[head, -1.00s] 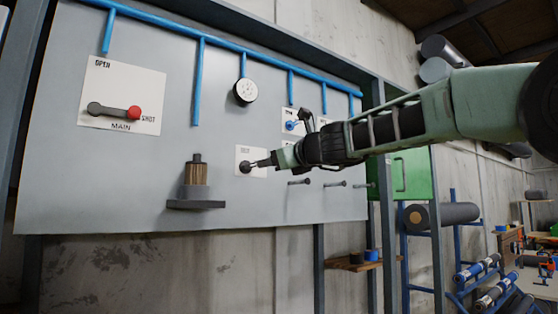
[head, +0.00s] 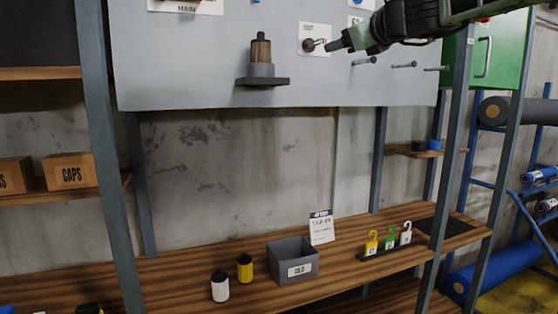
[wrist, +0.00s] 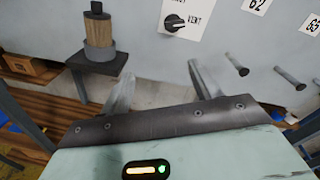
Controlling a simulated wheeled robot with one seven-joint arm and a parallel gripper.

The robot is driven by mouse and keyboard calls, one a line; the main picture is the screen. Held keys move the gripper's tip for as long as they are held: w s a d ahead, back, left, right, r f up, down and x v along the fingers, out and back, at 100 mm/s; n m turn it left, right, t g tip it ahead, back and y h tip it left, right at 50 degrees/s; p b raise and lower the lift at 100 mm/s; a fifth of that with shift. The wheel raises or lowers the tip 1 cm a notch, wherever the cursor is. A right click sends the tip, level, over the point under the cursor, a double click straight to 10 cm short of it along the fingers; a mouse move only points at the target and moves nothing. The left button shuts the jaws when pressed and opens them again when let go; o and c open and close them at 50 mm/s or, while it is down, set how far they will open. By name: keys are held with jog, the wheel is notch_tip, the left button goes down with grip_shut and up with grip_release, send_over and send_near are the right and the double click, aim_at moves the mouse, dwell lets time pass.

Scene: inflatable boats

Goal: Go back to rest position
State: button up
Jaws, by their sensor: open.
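My gripper (wrist: 165,92) is open and empty in the wrist view, its two fingers apart in front of the grey panel. In the head view my gripper (head: 336,46) is at the upper right, its tip just right of the black vent knob (head: 310,45). In the wrist view the vent knob (wrist: 175,23) sits on its white card beyond the fingers, clear of them. I cannot tell from the head view how far the tip is from the panel (head: 190,60).
Metal pegs (head: 404,65) stick out right of the knob. Below, a wooden bench (head: 180,268) holds a grey OLD bin (head: 292,262), a white canister (head: 220,286), a yellow canister (head: 245,268) and coloured tagged hooks (head: 389,239).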

jog(key=s+a+f+n+g+b, duration=0.1)
jog(key=s+a+f+n+g, duration=0.2)
jog(key=s+a+f+n, duration=0.5)
jog(key=s+a+f+n+g+y+b, duration=0.1)
jog(key=s+f+n+g+b, duration=0.2)
jog(key=f, duration=0.9)
jog(key=s+a+f+n+g, duration=0.3)
jog(key=s+a+f+n, duration=0.25)
jog(key=f, duration=0.35)
jog(key=s+d+f+n+g+h+b, duration=0.2)
jog(key=s+f+n+g, duration=0.2)
jog(key=s+f+n, duration=0.75)
jog(key=s+d+f+n+g+h+b, duration=0.1)
jog(key=s+d+f+n+g+h, duration=0.2)
jog(key=s+f, duration=1)
jog(key=s+d+n+h, duration=0.1)
jog(key=s+d+n, duration=0.1)
jog(key=d, duration=0.3)
jog(key=shift+s+d+n+h, duration=0.2)
jog(key=shift+d+n+h, duration=0.1)
jog(key=shift+n, duration=0.5)
